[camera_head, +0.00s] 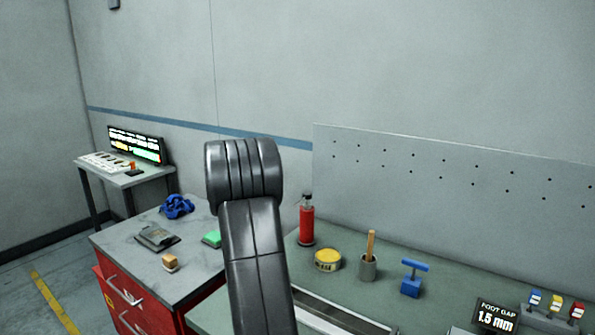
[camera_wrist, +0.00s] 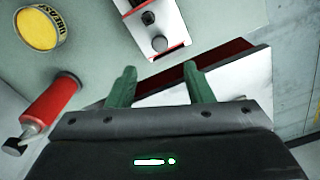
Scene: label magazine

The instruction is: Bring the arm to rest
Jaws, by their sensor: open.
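My gripper (camera_wrist: 160,72) shows in the wrist view with its two green fingers apart and nothing held between them. A pale panel with a dark red edge (camera_wrist: 235,72) lies beyond the fingers; I cannot tell how far below them it is. In the head view my dark arm rises in the middle of the picture, raised in front of the benches. My gripper is not visible there.
A red bottle (camera_head: 306,222), yellow tin (camera_head: 328,260), cup with a wooden handle (camera_head: 368,267) and blue T-handled tool (camera_head: 411,279) stand on the green bench. A pale rail with a knob (camera_wrist: 158,28) is near the fingers. Left is a grey-topped red cabinet (camera_head: 185,285).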

